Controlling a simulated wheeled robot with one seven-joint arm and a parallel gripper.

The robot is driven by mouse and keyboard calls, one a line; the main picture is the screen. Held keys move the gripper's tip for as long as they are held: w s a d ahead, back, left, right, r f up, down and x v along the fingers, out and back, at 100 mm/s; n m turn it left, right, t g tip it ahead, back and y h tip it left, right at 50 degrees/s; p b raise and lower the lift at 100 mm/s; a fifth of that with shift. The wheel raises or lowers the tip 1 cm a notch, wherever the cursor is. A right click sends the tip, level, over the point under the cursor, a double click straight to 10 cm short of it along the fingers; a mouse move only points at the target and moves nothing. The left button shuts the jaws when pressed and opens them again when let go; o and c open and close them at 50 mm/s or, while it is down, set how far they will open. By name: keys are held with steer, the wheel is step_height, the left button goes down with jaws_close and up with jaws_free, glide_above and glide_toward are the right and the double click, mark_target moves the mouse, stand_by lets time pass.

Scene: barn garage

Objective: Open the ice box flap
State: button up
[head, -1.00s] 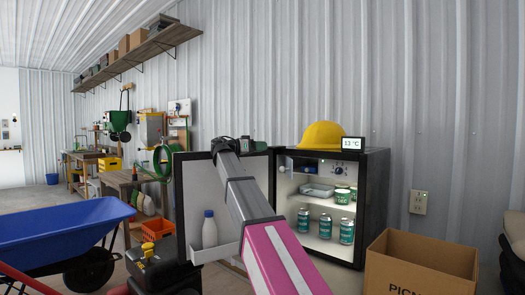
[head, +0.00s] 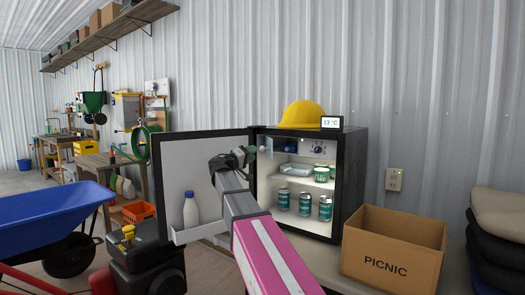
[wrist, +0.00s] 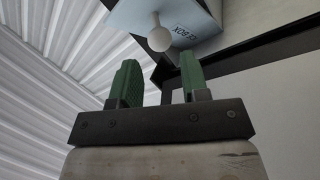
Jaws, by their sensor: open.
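The small fridge (head: 352,185) stands open, its door (head: 205,165) swung out to the left. The ice box flap (head: 269,145) is at the top left of the interior. It looks swung partly out, with dark blue showing to its right; its exact angle is unclear. In the wrist view the pale flap (wrist: 190,22) carries lettering and a round white knob (wrist: 159,38). My gripper (head: 246,156) is open and empty, just left of the flap. In the wrist view the green fingertips (wrist: 160,72) are apart, the knob appearing beyond the gap between them.
Cans (head: 305,204) and a tray (head: 297,169) sit on the fridge shelves. A white bottle (head: 190,210) stands in the door rack. A yellow hard hat (head: 302,114) and a display (head: 331,122) are on top. A PICNIC box (head: 390,250) stands at right, a blue wheelbarrow (head: 45,222) at left.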

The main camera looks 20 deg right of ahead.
mark_target(263, 149)
steer(key=x, duration=0.6)
steer(key=shift+w+d+r, duration=0.1)
steer(key=shift+w+d, duration=0.05)
steer(key=shift+d, duration=0.2)
jaws_close()
steer(key=shift+w+a+m+g, duration=0.4)
steer(key=shift+a+g, duration=0.2)
steer(key=shift+g, duration=0.1)
steer(key=shift+a+m+g+h, duration=0.3)
steer(key=shift+g+h, duration=0.1)
steer(key=shift+g, duration=0.1)
jaws_free()
